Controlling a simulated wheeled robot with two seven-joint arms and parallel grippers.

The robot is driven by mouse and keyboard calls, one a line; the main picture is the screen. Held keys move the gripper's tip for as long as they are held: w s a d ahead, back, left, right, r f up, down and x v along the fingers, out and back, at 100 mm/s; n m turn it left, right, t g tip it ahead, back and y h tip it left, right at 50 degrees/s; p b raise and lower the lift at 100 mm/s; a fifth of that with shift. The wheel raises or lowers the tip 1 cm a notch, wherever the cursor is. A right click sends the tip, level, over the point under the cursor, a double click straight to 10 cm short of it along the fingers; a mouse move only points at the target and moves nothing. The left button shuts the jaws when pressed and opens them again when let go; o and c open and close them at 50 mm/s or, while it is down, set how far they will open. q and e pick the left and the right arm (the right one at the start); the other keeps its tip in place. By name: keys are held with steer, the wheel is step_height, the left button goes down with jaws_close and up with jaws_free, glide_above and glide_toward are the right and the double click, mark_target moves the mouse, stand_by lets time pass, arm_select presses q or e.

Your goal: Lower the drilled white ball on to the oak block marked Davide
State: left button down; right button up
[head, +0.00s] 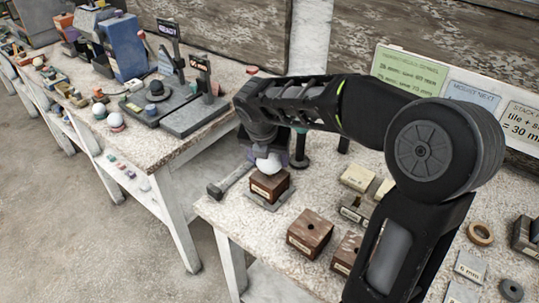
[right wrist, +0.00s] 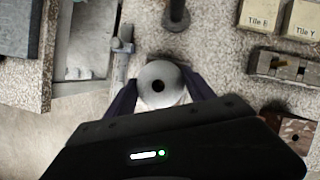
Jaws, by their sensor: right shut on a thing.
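The white ball (head: 268,163) is between the fingers of my right gripper (head: 267,152), which is shut on it. In the right wrist view the ball (right wrist: 158,70) shows a dark drilled hole facing the camera, with a purple finger on each side. Directly under the ball in the head view is a brown wooden block (head: 270,187) with a pale label too small to read. The ball is at the block's top; I cannot tell whether they touch. The block is mostly hidden in the right wrist view. My left gripper is not in view.
Two brown blocks with holes, one (head: 310,232) and another (head: 345,252), stand nearer the front. A grey hammer-like tool (head: 230,181) lies left of the held ball. A dark post (head: 300,148) stands close behind. Pale tiles (head: 357,177) lie to the right.

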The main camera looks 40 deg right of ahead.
steer(key=shift+f+b, duration=0.45)
steer(key=shift+f, duration=0.4)
steer(key=o, duration=1.7)
steer(key=shift+c, duration=0.2)
steer(key=shift+r, duration=0.1)
steer(key=shift+r+p, duration=2)
steer(key=shift+p, duration=0.1)
